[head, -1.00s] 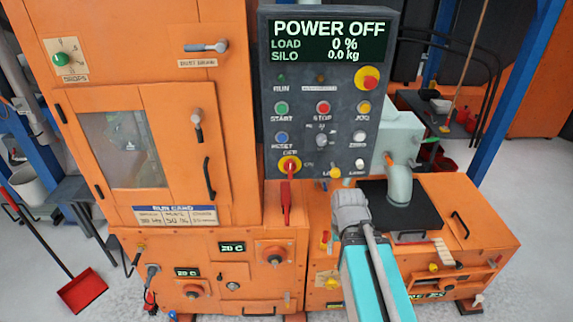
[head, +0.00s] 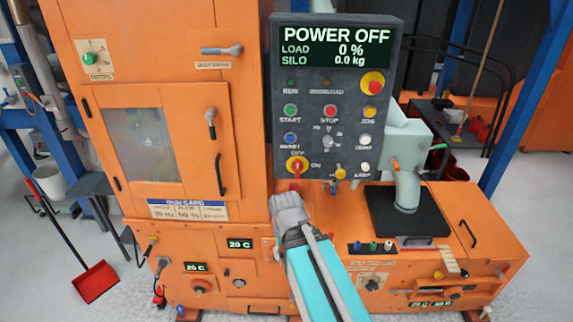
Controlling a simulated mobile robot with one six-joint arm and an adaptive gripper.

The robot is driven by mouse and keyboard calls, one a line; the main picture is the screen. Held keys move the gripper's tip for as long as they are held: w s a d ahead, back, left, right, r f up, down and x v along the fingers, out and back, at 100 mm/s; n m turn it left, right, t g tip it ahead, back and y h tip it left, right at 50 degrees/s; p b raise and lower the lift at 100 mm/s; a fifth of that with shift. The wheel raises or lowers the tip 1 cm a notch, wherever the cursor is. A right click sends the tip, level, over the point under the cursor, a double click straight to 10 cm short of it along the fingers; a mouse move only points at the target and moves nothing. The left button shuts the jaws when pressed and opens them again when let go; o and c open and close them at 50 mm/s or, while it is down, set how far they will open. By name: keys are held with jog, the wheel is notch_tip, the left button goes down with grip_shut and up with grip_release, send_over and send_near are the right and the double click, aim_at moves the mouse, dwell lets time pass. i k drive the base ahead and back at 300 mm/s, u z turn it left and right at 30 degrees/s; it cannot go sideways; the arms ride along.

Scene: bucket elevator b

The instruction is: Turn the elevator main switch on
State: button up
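The main switch (head: 297,166) is a red knob on a yellow disc, low on the left of the grey control panel (head: 345,200). Labels that look like OFF above and ON to the right stand beside it. The display (head: 336,48) reads POWER OFF, load 0 % and silo 0.0 kg. My gripper (head: 290,203) is seen from behind, just below the switch in the picture, with its arm coming from the bottom. I cannot see its fingertips, whether it is open, or whether it touches anything. A red piece hangs below the switch, mostly hidden by my gripper.
The panel also carries a red and yellow stop button (head: 372,84), a green start button (head: 290,110) and a red stop button (head: 330,111). A small yellow-headed part (head: 340,172) sits close right of the switch. The orange cabinet (head: 180,80) stands left.

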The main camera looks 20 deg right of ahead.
aim_at(297, 166)
jog(key=u, duration=0.1)
jog(key=k, duration=1.2)
jog(key=z, duration=0.7)
jog(key=i, duration=1)
jog(key=u, duration=0.05)
